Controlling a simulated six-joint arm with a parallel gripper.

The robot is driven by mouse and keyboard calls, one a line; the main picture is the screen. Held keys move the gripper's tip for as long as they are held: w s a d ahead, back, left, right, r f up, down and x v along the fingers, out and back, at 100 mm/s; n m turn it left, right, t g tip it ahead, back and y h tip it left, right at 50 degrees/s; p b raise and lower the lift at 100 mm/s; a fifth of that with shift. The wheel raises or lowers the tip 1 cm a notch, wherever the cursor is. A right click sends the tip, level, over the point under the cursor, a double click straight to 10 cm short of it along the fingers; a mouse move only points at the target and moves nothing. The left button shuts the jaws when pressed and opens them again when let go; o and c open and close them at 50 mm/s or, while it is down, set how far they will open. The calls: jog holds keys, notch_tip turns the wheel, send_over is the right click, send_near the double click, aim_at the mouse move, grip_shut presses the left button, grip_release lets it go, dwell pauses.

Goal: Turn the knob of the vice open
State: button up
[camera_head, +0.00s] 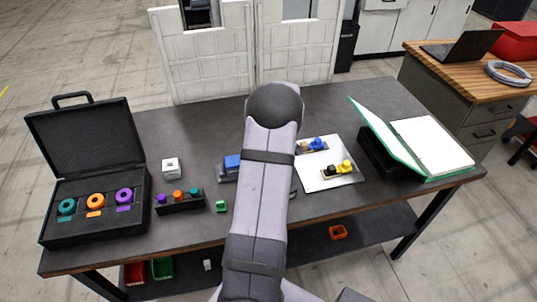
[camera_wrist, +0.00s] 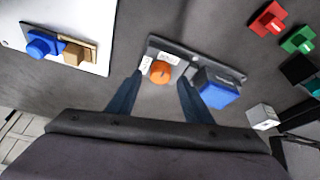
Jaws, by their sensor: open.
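The vice is a dark grey plate (camera_wrist: 205,60) with a blue block (camera_wrist: 215,88) at one end and an orange round knob (camera_wrist: 160,73) near the other, beside white labels. In the head view only its blue block (camera_head: 232,161) and part of its grey base show; my arm hides the rest, including the knob. My gripper (camera_wrist: 160,79) is open in the wrist view, with one dark finger on each side of the orange knob. I cannot tell whether the fingers touch it. In the head view my gripper is hidden behind my arm.
A white board (camera_head: 313,179) with blue and yellow fixtures lies right of my arm. A small rack (camera_head: 180,204), a green block (camera_head: 221,206), a white cube (camera_head: 171,168) and an open black case (camera_head: 90,225) are to the left. An open binder (camera_head: 430,145) lies far right.

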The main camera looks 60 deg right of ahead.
jog(key=shift+b+v, duration=1)
jog(key=shift+v, duration=1.9)
jog(key=w+a+n+g+y, duration=0.15)
jog(key=w+a, duration=0.35)
jog(key=a, duration=0.8)
jog(key=w+a+n+y, duration=0.15)
jog(key=w+a, duration=0.35)
jog(key=a, duration=0.8)
jog(key=s+a+n, duration=0.1)
jog(key=s+a, duration=0.3)
jog(key=a, duration=0.3)
jog(key=s+a+n+g, duration=0.1)
jog(key=s+a, duration=0.2)
jog(key=a, duration=0.4)
jog(key=s+a+f+n+g, duration=0.1)
jog(key=s+a, duration=0.3)
jog(key=a, duration=0.3)
jog(key=shift+s+a+h, duration=0.15)
jog(key=shift+s+h, duration=0.15)
jog(key=shift+g, duration=0.25)
